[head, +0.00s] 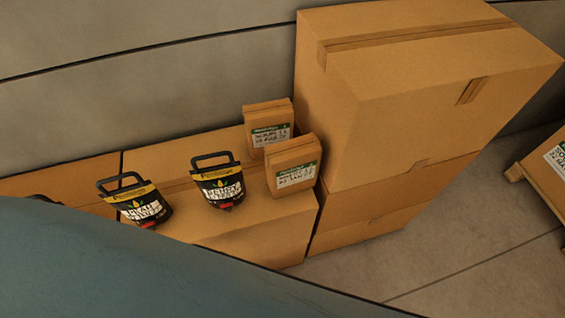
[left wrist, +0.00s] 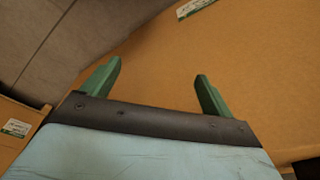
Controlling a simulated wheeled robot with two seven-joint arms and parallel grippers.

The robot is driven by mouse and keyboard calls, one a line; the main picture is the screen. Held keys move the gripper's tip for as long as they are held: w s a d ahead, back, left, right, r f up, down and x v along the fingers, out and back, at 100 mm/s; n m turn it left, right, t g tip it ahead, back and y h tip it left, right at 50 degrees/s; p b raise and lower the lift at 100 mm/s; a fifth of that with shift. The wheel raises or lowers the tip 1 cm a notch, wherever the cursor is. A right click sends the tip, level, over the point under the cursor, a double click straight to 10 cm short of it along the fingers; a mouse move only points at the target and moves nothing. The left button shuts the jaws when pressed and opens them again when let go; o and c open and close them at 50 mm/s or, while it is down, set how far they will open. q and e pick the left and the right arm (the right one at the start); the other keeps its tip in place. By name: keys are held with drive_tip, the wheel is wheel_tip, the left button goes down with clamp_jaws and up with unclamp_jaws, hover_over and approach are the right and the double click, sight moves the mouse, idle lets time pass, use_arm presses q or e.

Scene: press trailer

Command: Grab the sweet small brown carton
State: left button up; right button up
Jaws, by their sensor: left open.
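Two small brown cartons with white and green labels stand on a cardboard box in the head view. The rear carton (head: 268,113) is near the wall, and the front carton (head: 292,153) is just in front of it, to its right. Their label text is too small to read surely. My left gripper (left wrist: 158,80) shows in the left wrist view with its two green fingers apart and nothing between them. A large brown cardboard surface (left wrist: 150,50) fills the view beyond the fingers. My right gripper is not in view.
Two black containers with handles (head: 144,205) (head: 219,186) stand left of the cartons on the supporting box (head: 270,235). A tall stack of large boxes (head: 400,110) rises directly to the right. Grey wall (head: 150,60) is behind. A blue-green surface covers the lower left.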

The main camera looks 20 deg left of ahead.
use_arm(q)
drive_tip(key=w+r+t+p, duration=0.1)
drive_tip(key=w+r, duration=0.4)
drive_tip(key=r, duration=0.7)
drive_tip(key=m+t+h+p, duration=0.2)
drive_tip(key=m+t+h, duration=0.3)
drive_tip(key=m+h, duration=0.25)
approach(291, 148)
drive_tip(key=s, duration=0.4)
drive_tip(key=w+a, duration=0.2)
drive_tip(key=a, duration=0.1)
drive_tip(key=shift+n+h, duration=0.35)
drive_tip(key=shift+h, duration=0.1)
drive_tip(key=x, duration=0.6)
drive_tip(key=shift+d+r, duration=0.25)
drive_tip(key=shift+r, duration=0.1)
drive_tip(key=shift+x, duration=3.15)
clamp_jaws()
drive_tip(key=shift+w+r+t, duration=0.15)
drive_tip(key=shift+t, duration=0.15)
